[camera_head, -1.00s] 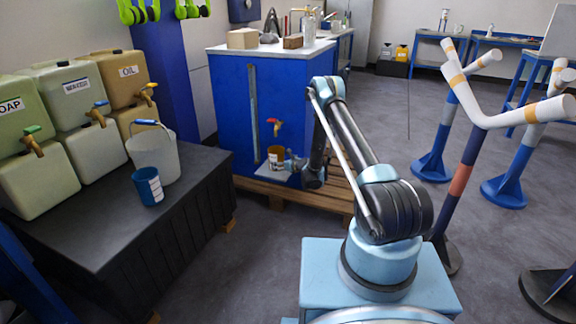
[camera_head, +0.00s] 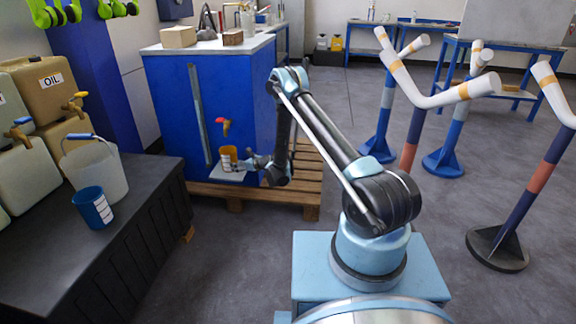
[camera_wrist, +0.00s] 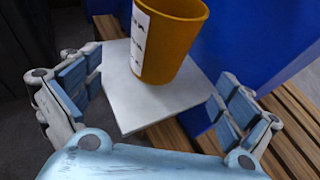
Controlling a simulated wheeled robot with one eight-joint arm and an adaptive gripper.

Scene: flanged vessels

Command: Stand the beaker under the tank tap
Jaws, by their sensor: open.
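The orange beaker (camera_head: 228,158) with a white label stands upright on a small pale shelf (camera_head: 229,176) at the front of the blue tank (camera_head: 225,105). It stands below the tank's red-handled tap (camera_head: 224,126). In the head view my gripper (camera_head: 248,165) is just right of the beaker.
A wooden pallet (camera_head: 290,182) lies under the tank. Pipe stands (camera_head: 505,240) fill the right side. Grey floor between is open.

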